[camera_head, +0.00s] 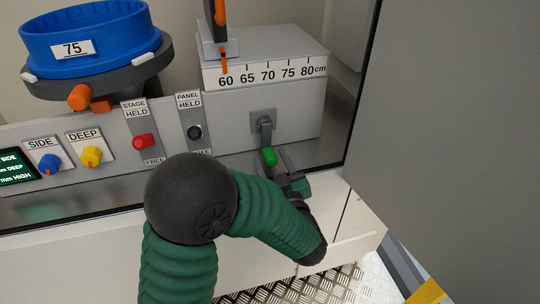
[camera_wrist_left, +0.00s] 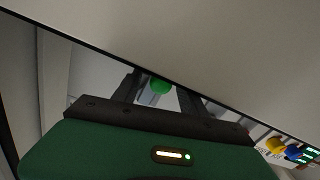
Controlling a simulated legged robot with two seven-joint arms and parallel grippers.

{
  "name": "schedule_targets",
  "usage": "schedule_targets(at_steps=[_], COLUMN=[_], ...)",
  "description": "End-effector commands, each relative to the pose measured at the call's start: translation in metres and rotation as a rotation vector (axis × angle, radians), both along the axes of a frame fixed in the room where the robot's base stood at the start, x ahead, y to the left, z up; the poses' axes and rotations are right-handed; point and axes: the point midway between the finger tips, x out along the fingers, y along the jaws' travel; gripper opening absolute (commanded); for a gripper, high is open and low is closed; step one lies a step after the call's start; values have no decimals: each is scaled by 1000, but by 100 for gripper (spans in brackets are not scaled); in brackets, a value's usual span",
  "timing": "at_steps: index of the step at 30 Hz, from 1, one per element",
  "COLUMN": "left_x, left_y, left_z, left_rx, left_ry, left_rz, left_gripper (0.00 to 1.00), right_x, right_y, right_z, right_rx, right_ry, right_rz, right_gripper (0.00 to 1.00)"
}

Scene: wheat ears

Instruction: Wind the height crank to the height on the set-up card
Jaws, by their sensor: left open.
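In the left wrist view the green knob (camera_wrist_left: 160,86) shows between the two spread fingers, with no clear contact. I cannot make out a set-up card. My right gripper is out of view.
A blue ring labelled 75 (camera_head: 90,38) stands at the back left. The panel carries a blue SIDE knob (camera_head: 50,164), a yellow DEEP knob (camera_head: 92,156), a red stage switch (camera_head: 144,141) and a dark panel switch (camera_head: 195,132). A large grey panel (camera_head: 455,130) blocks the right.

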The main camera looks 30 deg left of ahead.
Motion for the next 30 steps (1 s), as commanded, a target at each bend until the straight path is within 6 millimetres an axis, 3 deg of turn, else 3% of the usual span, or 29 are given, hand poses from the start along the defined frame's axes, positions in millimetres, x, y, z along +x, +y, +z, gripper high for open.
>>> schedule_targets(at_steps=[6,14,25,30], left_x=[17,19,18,18], left_y=[20,22,21,21], left_z=[0,0,0,0], left_rx=[-1,0,0,-1], left_ry=[-1,0,-1,0], left_rz=[0,-1,-1,-1], left_gripper=[50,50,3,0], right_x=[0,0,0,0], right_y=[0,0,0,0], right_z=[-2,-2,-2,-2], right_rx=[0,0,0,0], right_ry=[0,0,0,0], right_rz=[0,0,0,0], right_gripper=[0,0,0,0])
